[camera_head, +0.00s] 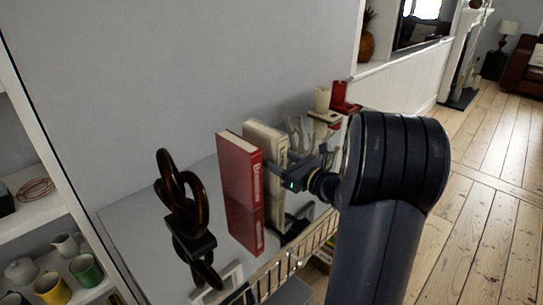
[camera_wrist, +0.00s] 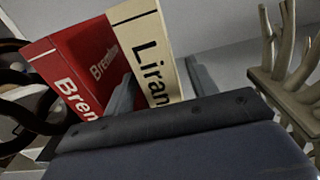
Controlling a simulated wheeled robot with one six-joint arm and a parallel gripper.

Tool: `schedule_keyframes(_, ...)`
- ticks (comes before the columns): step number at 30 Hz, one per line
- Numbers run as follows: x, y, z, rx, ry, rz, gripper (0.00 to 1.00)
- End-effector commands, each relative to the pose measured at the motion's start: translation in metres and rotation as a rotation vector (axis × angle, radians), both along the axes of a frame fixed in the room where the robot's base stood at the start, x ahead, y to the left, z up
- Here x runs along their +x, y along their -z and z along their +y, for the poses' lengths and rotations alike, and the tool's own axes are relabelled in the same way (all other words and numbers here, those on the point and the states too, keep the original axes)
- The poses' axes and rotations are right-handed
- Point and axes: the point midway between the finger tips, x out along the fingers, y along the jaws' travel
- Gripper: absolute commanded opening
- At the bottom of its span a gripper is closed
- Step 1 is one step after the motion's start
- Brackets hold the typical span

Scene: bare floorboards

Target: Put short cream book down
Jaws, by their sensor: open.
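The cream book (camera_head: 265,138) stands upright on the grey top of a narrow console (camera_head: 130,215), just right of a taller-looking red book (camera_head: 240,190). In the wrist view the cream book (camera_wrist: 150,50) shows its spine with dark letters, beside the red book (camera_wrist: 75,70). My gripper (camera_head: 297,170) is at the cream book's spine side. In the wrist view my gripper (camera_wrist: 160,88) has one finger on each side of the cream book, the left one between the two books. The jaws are open. Whether a finger touches the book, I cannot tell.
A dark knotted sculpture (camera_head: 185,205) stands left of the books. A pale branching, coral-like ornament (camera_wrist: 285,50) is close on the right. A cream candle-like piece (camera_head: 322,98) and a red object (camera_head: 342,95) stand farther back. The wall is behind; open floorboards (camera_head: 480,210) lie right.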

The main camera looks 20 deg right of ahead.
Motion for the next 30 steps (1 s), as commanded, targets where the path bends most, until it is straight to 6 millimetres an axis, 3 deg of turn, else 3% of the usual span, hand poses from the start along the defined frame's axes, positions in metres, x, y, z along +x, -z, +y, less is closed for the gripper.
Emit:
schedule_keyframes(6, -0.044, 0.0, -0.019, 0.0, 0.004, 0.0, 0.54)
schedule_keyframes(12, -0.067, 0.0, -0.028, 0.0, 0.002, 0.0, 0.54)
schedule_keyframes(30, -0.075, 0.0, -0.031, 0.0, -0.001, 0.0, 0.54)
